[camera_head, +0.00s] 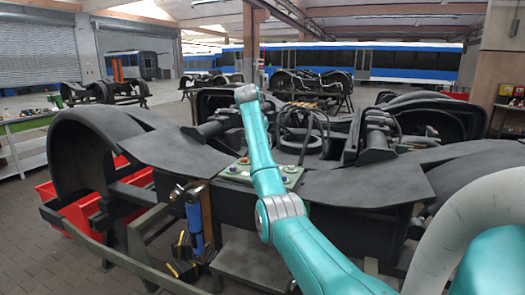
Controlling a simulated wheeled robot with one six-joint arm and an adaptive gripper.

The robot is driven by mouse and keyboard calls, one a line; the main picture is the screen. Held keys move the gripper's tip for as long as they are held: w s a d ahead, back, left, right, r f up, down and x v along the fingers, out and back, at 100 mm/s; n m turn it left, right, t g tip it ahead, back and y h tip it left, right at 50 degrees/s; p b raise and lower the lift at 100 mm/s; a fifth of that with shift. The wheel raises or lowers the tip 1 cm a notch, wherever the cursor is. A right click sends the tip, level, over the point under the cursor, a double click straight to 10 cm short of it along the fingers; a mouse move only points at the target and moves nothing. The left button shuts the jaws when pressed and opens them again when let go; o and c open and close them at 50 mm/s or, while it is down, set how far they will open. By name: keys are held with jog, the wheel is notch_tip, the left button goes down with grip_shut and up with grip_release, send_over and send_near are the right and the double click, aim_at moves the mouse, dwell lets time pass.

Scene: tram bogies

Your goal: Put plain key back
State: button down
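I cannot make out the plain key in this view. A pale green board (291,179) with several small coloured knobs lies on the dark bogie frame (350,190), partly hidden behind my teal arm. It may hold keys, but it is too small to tell. My arm rises from the lower right across the middle of the view to a grey joint.
A blue cylinder (194,222) stands upright at the bogie's near side, above yellow-and-black pieces (183,268). A red bin (78,212) sits under the left end. Shelves stand at far left (30,150). Other bogies (310,85) and a blue-white tram (410,62) are behind.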

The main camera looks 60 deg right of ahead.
notch_tip(320, 180, down, 2)
jog(key=shift+f, duration=0.15)
jog(key=c, duration=0.7)
grip_release()
jog(key=shift+o, duration=0.2)
jog(key=shift+f, duration=0.15)
jog(key=v, duration=1)
jog(key=shift+s+r, duration=0.15)
jog(key=shift+r, duration=0.2)
jog(key=shift+a, duration=0.15)
